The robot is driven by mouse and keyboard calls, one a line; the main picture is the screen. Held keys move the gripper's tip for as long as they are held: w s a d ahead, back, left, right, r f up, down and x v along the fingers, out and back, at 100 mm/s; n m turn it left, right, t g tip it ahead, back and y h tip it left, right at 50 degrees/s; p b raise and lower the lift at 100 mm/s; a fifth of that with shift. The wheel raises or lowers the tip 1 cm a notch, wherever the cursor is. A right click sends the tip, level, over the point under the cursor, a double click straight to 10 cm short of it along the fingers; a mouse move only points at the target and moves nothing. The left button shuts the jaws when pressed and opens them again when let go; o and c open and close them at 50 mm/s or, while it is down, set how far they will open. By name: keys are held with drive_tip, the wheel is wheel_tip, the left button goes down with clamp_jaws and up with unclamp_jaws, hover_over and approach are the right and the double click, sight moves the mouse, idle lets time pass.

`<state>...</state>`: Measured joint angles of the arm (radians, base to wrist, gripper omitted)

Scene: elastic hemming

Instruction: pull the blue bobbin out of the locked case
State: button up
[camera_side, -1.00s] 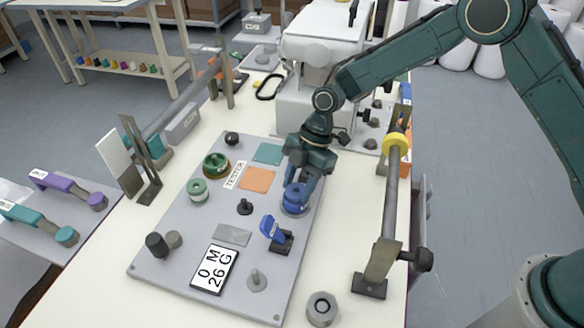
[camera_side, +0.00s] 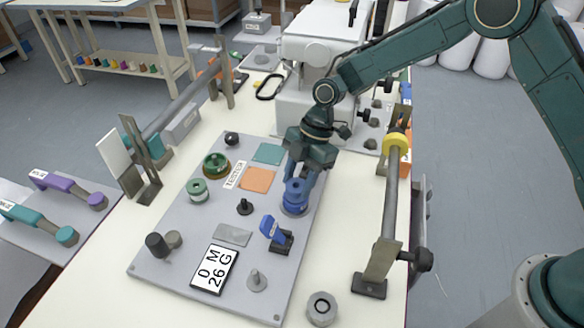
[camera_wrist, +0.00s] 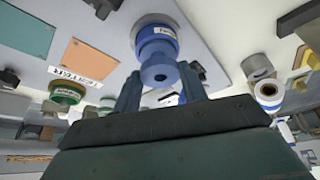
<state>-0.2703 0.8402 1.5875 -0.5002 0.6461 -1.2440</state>
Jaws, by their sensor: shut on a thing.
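The blue bobbin (camera_side: 296,187) is upright near the right edge of the grey board. My gripper (camera_side: 305,176) is over it from above, shut on its upper part. In the wrist view the bobbin (camera_wrist: 158,72) sits between my two fingers (camera_wrist: 160,92). Below it is a round, pale-rimmed case (camera_wrist: 150,22) with a blue, labelled part inside. The base of the case (camera_side: 294,210) also shows in the side view. I cannot tell how far the bobbin is still inside, nor see a lock clearly.
The grey board (camera_side: 165,240) holds a blue-handled clamp (camera_side: 275,232), green spools (camera_side: 197,190), an orange patch (camera_side: 257,180) and black knobs. A rod with a yellow ring (camera_side: 396,143) stands to the right. The sewing machine (camera_side: 305,105) is behind.

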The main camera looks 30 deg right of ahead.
drive_tip(key=shift+r, duration=0.6)
drive_tip(key=shift+r, duration=0.7)
drive_tip(key=shift+r, duration=0.25)
drive_tip(key=shift+r, duration=1.9)
